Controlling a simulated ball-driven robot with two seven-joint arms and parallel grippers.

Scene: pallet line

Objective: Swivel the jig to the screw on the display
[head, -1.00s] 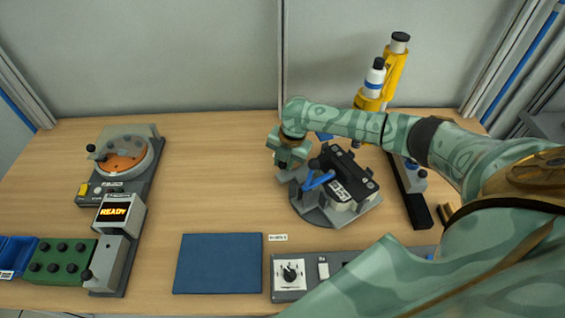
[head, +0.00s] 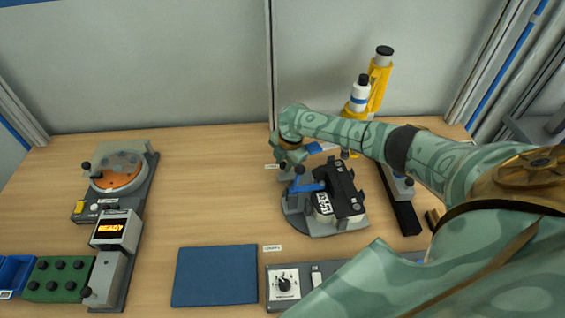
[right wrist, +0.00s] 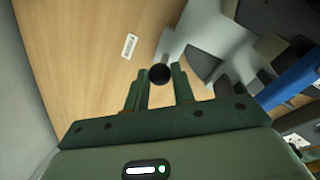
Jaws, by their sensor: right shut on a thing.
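The jig is a round grey turntable (head: 294,218) carrying a black and white unit (head: 346,196) with a blue clamp lever (head: 308,187). My right gripper (head: 286,170) is at the jig's far left side. In the right wrist view, the fingers (right wrist: 160,88) stand on either side of a dark round knob (right wrist: 160,73) on a grey post and are shut on it. The display (head: 111,228) on the left shows orange text on black, too blurred to read surely. My left gripper is out of view.
A screw feeder with an orange disc (head: 116,177) stands at the left. A green block (head: 58,279) and a blue bin (head: 14,274) lie at front left. A blue mat (head: 214,276) and a panel with a dial (head: 284,284) are in front. A yellow holder (head: 380,78) with a bottle stands behind.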

